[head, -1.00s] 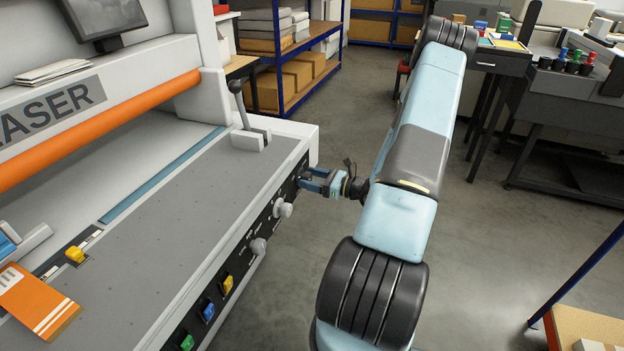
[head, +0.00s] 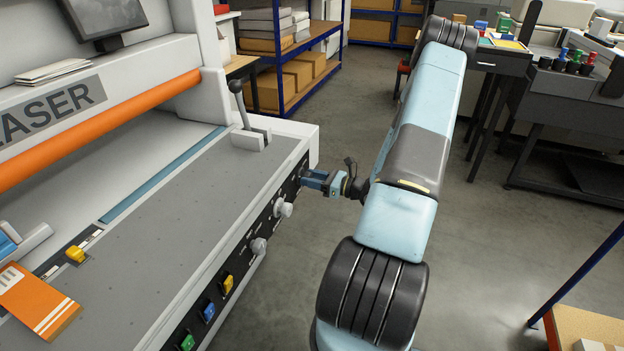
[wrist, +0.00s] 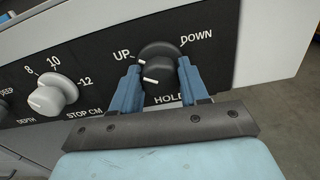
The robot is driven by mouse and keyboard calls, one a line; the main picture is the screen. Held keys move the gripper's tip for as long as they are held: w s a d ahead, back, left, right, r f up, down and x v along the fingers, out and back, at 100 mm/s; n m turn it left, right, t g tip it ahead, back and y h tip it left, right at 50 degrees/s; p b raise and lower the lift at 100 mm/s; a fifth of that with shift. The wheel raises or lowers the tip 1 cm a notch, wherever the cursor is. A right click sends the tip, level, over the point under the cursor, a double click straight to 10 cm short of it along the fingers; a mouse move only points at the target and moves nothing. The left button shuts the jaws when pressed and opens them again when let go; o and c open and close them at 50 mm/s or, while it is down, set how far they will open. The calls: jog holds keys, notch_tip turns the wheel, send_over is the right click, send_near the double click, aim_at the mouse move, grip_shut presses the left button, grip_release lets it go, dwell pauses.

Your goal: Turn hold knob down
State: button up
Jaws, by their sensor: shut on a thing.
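The hold knob (wrist: 160,70) is dark with a white pointer line, on the black front panel in the wrist view. Its scale reads UP on the left and DOWN on the right, with HOLD below. The pointer line is on the left, towards UP. My gripper (wrist: 160,85) is shut on the knob, with one blue finger on each side. In the head view my gripper (head: 308,180) reaches the right end of the machine's front panel, and the knob is hidden there.
A pale stop knob (wrist: 54,95) marked in cm sits left of the hold knob. Along the panel in the head view are another pale knob (head: 259,246) and yellow, blue and green switches (head: 209,312). A lever (head: 240,104) stands on the bed.

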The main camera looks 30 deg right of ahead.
jog(key=m, duration=0.5)
jog(key=shift+w+d+m, duration=0.1)
jog(key=shift+d+m, duration=0.1)
jog(key=shift+m, duration=0.1)
jog(key=m, duration=0.6)
jog(key=shift+d+f, duration=0.1)
jog(key=shift+d, duration=0.05)
jog(key=m, duration=1.1)
jog(key=shift+f, duration=0.3)
jog(key=shift+m, duration=0.3)
jog(key=o, duration=1)
jog(key=v, duration=1.3)
jog(key=shift+s+d, duration=0.1)
jog(key=shift+s, duration=0.2)
